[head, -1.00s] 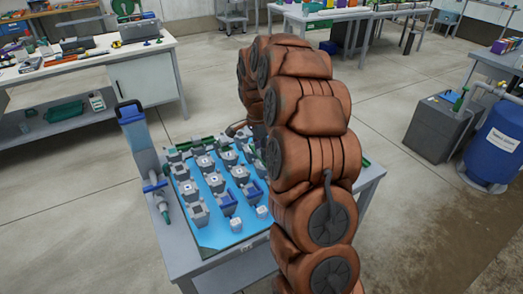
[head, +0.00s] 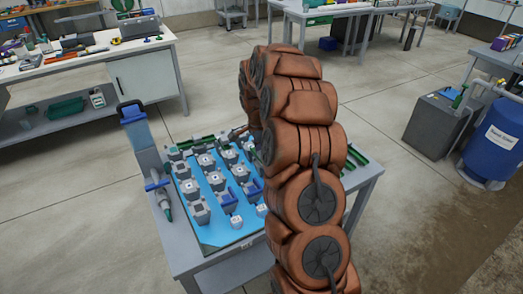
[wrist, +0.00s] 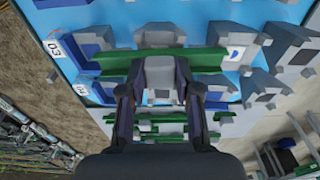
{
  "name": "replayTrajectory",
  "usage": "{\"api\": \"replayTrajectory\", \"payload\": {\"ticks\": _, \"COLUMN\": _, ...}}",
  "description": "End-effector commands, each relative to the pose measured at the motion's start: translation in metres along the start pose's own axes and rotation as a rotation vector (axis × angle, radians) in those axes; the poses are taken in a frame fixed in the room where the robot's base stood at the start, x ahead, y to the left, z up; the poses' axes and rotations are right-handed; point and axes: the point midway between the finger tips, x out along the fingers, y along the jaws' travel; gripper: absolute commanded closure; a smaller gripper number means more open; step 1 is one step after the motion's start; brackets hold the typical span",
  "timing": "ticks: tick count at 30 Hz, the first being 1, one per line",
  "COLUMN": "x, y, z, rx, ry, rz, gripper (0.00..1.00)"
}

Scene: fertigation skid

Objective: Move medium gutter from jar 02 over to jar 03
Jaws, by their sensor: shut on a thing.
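In the wrist view my gripper (wrist: 160,76) is shut on a long green gutter (wrist: 205,58) by a grey block at its middle. The gutter lies crosswise, and its two ends stick out left and right of the fingers. A white label reading 03 (wrist: 53,48) is at the upper left, next to a blue-and-grey holder (wrist: 88,46). A second small label (wrist: 82,90) below it is hard to read. I cannot tell whether the gutter touches the holders. In the head view my arm hides the gripper.
The blue board (head: 215,236) carries several grey and blue holders on a grey table (head: 200,258). More green gutters (wrist: 150,129) lie below the held one in the wrist view. A blue-capped column (head: 132,120) stands at the board's left edge.

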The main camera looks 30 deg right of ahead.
Motion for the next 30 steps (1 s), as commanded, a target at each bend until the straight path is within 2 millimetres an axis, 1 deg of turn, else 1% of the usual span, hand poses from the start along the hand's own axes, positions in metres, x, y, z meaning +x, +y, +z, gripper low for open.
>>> {"api": "replayTrajectory", "payload": {"ticks": 11, "x": 0.0081, "y": -0.0002, "z": 0.0009, "rx": 0.0, "ry": 0.0, "rz": -0.001, "gripper": 1.0}}
{"api": "replayTrajectory", "payload": {"ticks": 12, "x": 0.0065, "y": -0.0003, "z": 0.0009, "rx": 0.0, "ry": 0.0, "rz": -0.001, "gripper": 0.64}}
{"api": "replayTrajectory", "payload": {"ticks": 18, "x": 0.0063, "y": -0.0002, "z": 0.0008, "rx": 0.0, "ry": 0.0, "rz": 0.0, "gripper": 0.43}}
{"api": "replayTrajectory", "payload": {"ticks": 26, "x": 0.0062, "y": -0.0002, "z": 0.0007, "rx": 0.0, "ry": 0.0, "rz": 0.0, "gripper": 0.43}}
{"api": "replayTrajectory", "payload": {"ticks": 30, "x": 0.0019, "y": -0.0002, "z": 0.0004, "rx": 0.0, "ry": 0.0, "rz": 0.0, "gripper": 0.43}}
